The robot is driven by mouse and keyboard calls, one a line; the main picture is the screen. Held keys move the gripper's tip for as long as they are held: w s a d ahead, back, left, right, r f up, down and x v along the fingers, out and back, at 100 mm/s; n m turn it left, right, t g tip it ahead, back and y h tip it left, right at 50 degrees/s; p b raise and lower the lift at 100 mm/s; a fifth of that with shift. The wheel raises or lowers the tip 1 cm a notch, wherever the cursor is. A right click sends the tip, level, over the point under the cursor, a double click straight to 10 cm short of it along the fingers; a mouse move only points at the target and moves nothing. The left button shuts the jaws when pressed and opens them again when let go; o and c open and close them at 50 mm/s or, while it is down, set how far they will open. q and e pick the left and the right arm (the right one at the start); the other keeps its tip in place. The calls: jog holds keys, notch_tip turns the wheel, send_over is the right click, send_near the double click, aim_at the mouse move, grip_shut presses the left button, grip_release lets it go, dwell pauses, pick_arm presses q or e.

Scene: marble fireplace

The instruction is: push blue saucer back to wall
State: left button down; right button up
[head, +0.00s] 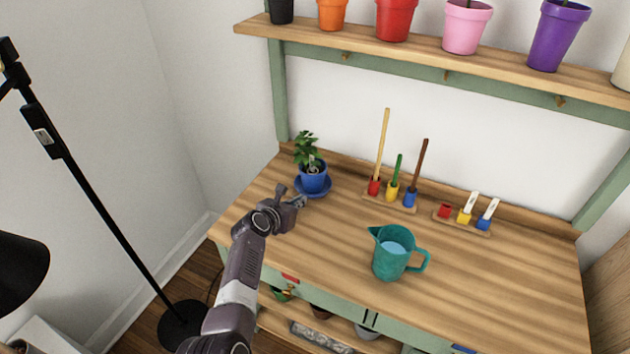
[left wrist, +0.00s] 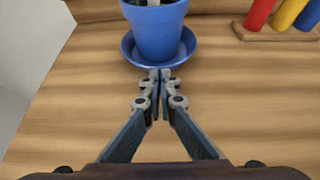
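The blue saucer (head: 326,190) lies on the wooden tabletop near its back left corner. A blue pot (head: 314,177) with a green plant stands on it. The saucer (left wrist: 187,53) and pot (left wrist: 156,28) are at the top of the left wrist view. My left gripper (head: 301,201) is at the front edge of the saucer. In the left wrist view its fingertips (left wrist: 158,75) are together, pointing at the saucer's near rim. They look very close to or touching the rim; I cannot tell which. Nothing shows between the fingers. My right gripper is not in view.
Right of the saucer stand a wooden holder (head: 405,207) with tools and a smaller holder (head: 475,229). A teal jug (head: 389,262) stands nearer the front. A raised wooden back edge (head: 350,168) runs behind. A shelf with several pots hangs above.

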aim_at(309, 191)
pick_arm(q)
jog(key=shift+w+d+f+b, duration=0.1)
jog(key=shift+w+d+b, duration=0.1)
jog(key=shift+w+b, duration=0.35)
jog(key=shift+w+d+r+b, duration=0.1)
jog(key=shift+w+d+b, duration=0.2)
jog(key=shift+w, duration=0.45)
jog(key=shift+w+d+f+b, duration=0.15)
jog(key=shift+w+b, duration=0.25)
jog(key=shift+w, duration=0.25)
jog(key=shift+s+a+p, duration=0.1)
jog(key=shift+s+p, duration=0.2)
jog(key=shift+p, duration=0.2)
jog(key=shift+s+a+r+p, duration=0.15)
jog(key=shift+s+a+p, duration=0.05)
jog(key=shift+s+p, duration=0.35)
jog(key=shift+s+a+r+p, duration=0.1)
jog(key=shift+s+a+p, duration=0.05)
jog(key=shift+s+p, duration=0.3)
jog(key=shift+s+a+f+p, duration=0.1)
jog(key=shift+s+a+p, duration=0.1)
jog(key=shift+s+p, duration=0.3)
jog(key=shift+s+a+f+p, duration=0.1)
jog(key=shift+s+a+p, duration=0.1)
jog(key=shift+s+p, duration=0.3)
jog(key=shift+r, duration=0.15)
notch_tip(309, 191, up, 8)
jog(key=p, duration=0.8)
jog(key=shift+d, duration=0.2)
